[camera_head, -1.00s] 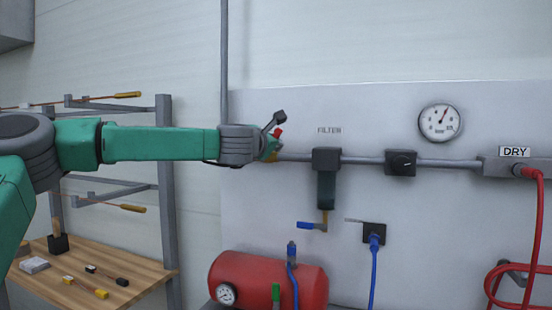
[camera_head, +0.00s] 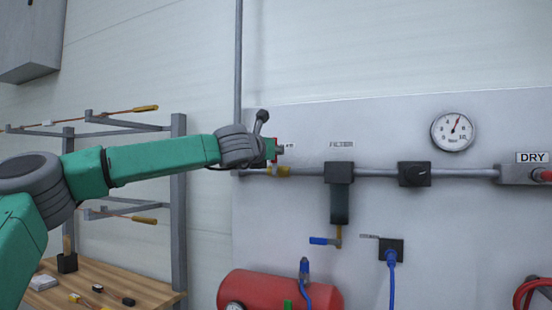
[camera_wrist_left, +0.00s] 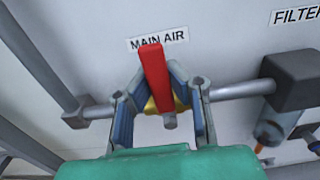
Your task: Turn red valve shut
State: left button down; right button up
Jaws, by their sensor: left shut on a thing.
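The red valve handle (camera_wrist_left: 153,75) stands upright across the pipe in the left wrist view, below the MAIN AIR label. Its yellow valve body (camera_wrist_left: 158,105) sits behind, on the grey pipe. My left gripper (camera_wrist_left: 160,92) is shut on the red handle, with one finger on each side. In the head view my left gripper (camera_head: 268,145) is up at the pipe's left end and mostly hides the handle; only a bit of red shows. The yellow body (camera_head: 279,170) shows just below it. My right gripper is not in view.
To the right along the pipe are a filter (camera_head: 339,190), a black regulator (camera_head: 414,174) and a pressure gauge (camera_head: 453,130). A red tank (camera_head: 275,290) is below. A rack (camera_head: 179,200) and wooden bench (camera_head: 145,290) stand left, near my arm.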

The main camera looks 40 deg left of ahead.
pick_arm(q)
jog(key=shift+s+r, duration=0.1)
jog(key=shift+r, duration=0.2)
jog(key=c, duration=1.5)
grip_release()
jog(key=shift+o, duration=0.2)
jog(key=shift+s, duration=0.1)
jog(key=shift+f, duration=0.15)
jog(key=shift+s, duration=0.15)
jog(key=v, duration=1.1)
jog(key=shift+s, duration=0.25)
jog(key=shift+d, duration=0.15)
